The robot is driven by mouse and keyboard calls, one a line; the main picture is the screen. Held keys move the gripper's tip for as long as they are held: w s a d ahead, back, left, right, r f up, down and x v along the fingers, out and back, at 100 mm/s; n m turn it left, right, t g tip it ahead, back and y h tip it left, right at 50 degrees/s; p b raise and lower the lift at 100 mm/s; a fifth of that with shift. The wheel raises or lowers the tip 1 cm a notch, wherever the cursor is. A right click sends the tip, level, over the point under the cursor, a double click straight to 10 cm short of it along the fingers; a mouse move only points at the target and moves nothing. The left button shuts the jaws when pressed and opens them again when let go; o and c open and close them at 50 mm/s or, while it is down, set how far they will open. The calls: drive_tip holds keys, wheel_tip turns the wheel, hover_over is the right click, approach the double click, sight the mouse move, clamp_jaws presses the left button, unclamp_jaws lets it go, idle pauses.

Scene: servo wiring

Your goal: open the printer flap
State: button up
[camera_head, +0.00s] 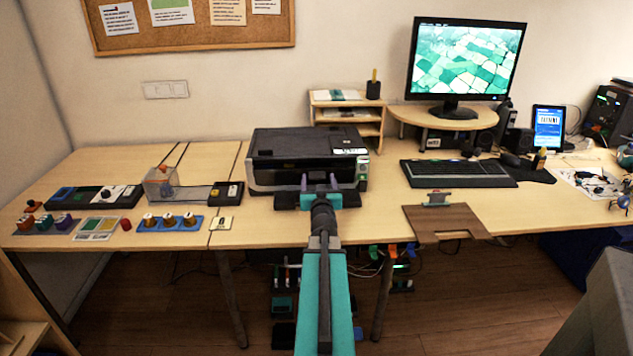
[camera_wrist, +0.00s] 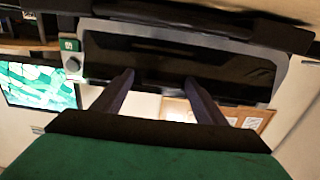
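The black and grey printer (camera_head: 292,142) stands on the wooden desk against the wall, its control panel (camera_head: 348,151) at the front right. My gripper (camera_head: 319,180) is in front of the printer's front face, pointing toward it. In the wrist view, which appears upside down, my gripper's two fingers (camera_wrist: 159,77) are spread apart with nothing between them. A dark glossy front panel (camera_wrist: 160,58) of the printer, with a grey frame, lies ahead of the fingertips. I cannot tell whether the fingers touch it. The flap's edge is not clearly distinguishable.
A wooden shelf (camera_head: 346,118) stands behind the printer at right. The keyboard (camera_head: 457,174) and monitor (camera_head: 466,62) are further right. A clipboard-like brown board (camera_head: 446,222) lies at the desk's front edge. Small trays and blocks (camera_head: 100,229) occupy the left desk.

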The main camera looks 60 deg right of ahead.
drive_tip(key=shift+a+r, duration=0.1)
drive_tip(key=shift+r, duration=0.1)
drive_tip(key=shift+a, duration=0.1)
drive_tip(key=shift+v, duration=1.2)
drive_tip(key=shift+s+r+p, duration=0.1)
drive_tip(key=shift+r+p, duration=0.05)
drive_tip(key=shift+p, duration=0.2)
drive_tip(key=shift+a+p, duration=0.2)
drive_tip(key=shift+p, duration=0.45)
drive_tip(key=shift+s+a+p, duration=0.2)
drive_tip(key=shift+p, duration=0.35)
drive_tip(key=p+v, duration=0.2)
drive_tip(key=p, duration=0.3)
drive_tip(key=shift+s, duration=0.1)
drive_tip(key=p+v, duration=0.1)
drive_tip(key=p, duration=0.4)
drive_tip(key=shift+s+a, duration=0.2)
drive_tip(key=shift+a, duration=0.15)
